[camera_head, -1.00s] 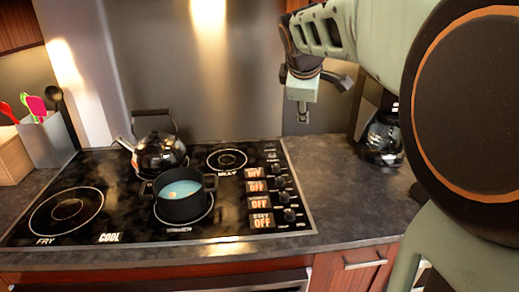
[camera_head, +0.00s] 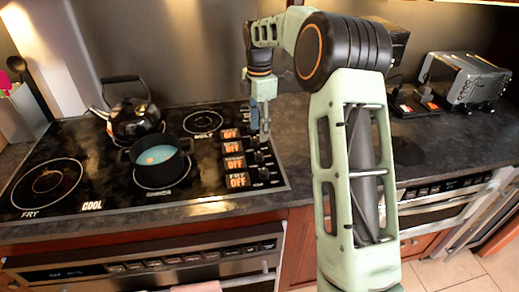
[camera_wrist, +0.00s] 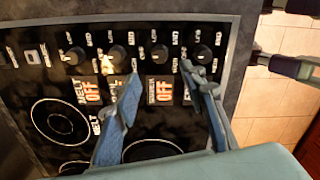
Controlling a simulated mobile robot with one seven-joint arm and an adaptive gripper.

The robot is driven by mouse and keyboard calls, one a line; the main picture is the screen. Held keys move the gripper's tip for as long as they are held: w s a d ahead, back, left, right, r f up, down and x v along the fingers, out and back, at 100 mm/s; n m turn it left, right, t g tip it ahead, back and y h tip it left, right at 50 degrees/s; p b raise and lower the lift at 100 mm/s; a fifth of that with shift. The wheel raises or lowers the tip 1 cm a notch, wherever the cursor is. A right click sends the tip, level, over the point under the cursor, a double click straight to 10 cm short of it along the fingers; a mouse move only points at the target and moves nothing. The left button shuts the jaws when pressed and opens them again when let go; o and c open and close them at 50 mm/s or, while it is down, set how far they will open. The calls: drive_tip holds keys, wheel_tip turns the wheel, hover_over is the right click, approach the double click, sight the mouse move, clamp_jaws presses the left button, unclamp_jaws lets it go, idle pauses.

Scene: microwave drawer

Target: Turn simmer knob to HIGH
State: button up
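The simmer knob (camera_wrist: 160,53) is a round black knob, second from the right in the knob row in the wrist view. Its orange-lit label (camera_wrist: 160,91) reads OFF; in the head view it is the third label down (camera_head: 234,163). My gripper (camera_wrist: 158,72) is open and empty, with its blue-grey fingers spread on either side of the simmer knob and label in the wrist view. Contact with any knob cannot be made out. In the head view my gripper (camera_head: 264,132) points down over the knob column and partly hides the upper knobs.
A black pot with blue contents (camera_head: 148,172) and a kettle (camera_head: 133,118) stand on the cooktop, left of the knobs. The fry knob (camera_wrist: 203,53) and another knob (camera_wrist: 117,53) sit close on either side. A toaster (camera_head: 466,80) stands at right.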

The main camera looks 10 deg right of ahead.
sight(259, 154)
wheel_tip(259, 154, down, 10)
drive_tip(key=shift+r, duration=0.25)
clamp_jaws()
idle(0.3)
